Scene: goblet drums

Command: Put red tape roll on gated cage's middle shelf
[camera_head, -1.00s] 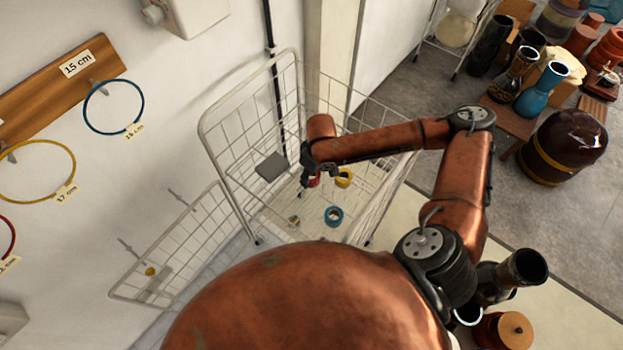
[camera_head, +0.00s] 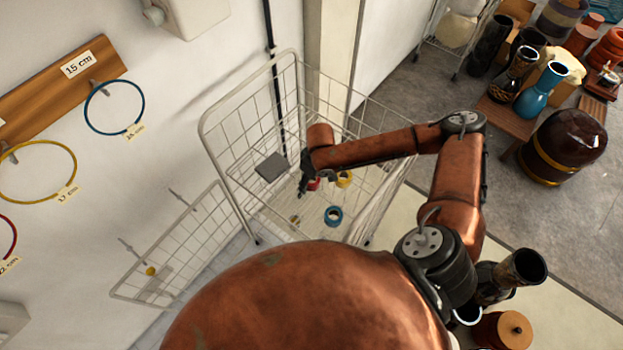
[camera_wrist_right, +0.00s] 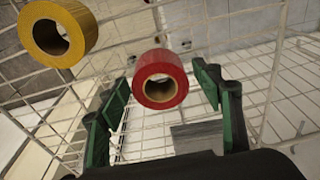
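The red tape roll (camera_wrist_right: 160,63) lies in the middle of the right wrist view, its hole facing the camera. In the head view it (camera_head: 314,184) is partly hidden beside my right gripper (camera_head: 303,186), inside the wire gated cage (camera_head: 227,165). In the wrist view my right gripper (camera_wrist_right: 161,80) is open, with green-padded fingers to either side of the red roll and visible gaps between. A yellow tape roll (camera_wrist_right: 80,40) is up and left of it, and also shows in the head view (camera_head: 344,184). My left gripper is not in view.
A blue tape roll (camera_head: 336,223) is in the cage nearer me. A grey block (camera_head: 271,167) is on the cage's left side; the gate (camera_head: 170,255) stands open to the lower left. Drums and vases (camera_head: 541,92) stand at the right, clear of the cage.

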